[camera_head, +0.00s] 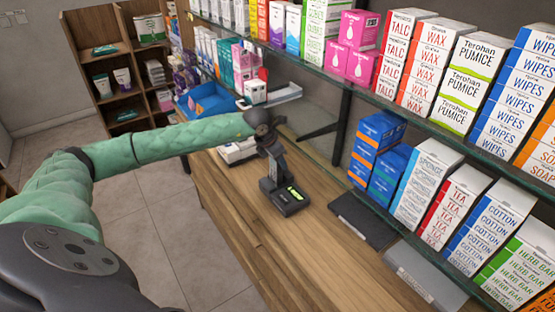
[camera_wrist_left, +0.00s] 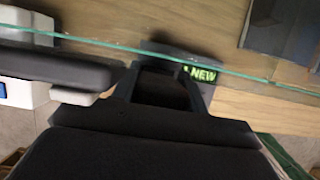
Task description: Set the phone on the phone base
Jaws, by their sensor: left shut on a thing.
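My left gripper (camera_head: 271,150) reaches in from the left on its green-sleeved arm and is shut on the phone, directly over the phone base. The phone is dark and hard to tell apart from the dark fingers. The black phone base (camera_head: 289,207) stands on the wooden counter, with a lit green label on it. In the left wrist view the base's green "NEW" label (camera_wrist_left: 203,75) shows beyond the dark gripper parts. I cannot tell whether the phone touches the base. My right gripper is not in view.
The wooden counter (camera_head: 235,215) is clear in front of the base. A dark flat pad (camera_head: 362,220) and a grey device (camera_head: 425,275) lie to the right. A glass shelf with several boxes overhangs the back. A white device (camera_head: 238,151) and a blue bin (camera_head: 205,102) stand behind.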

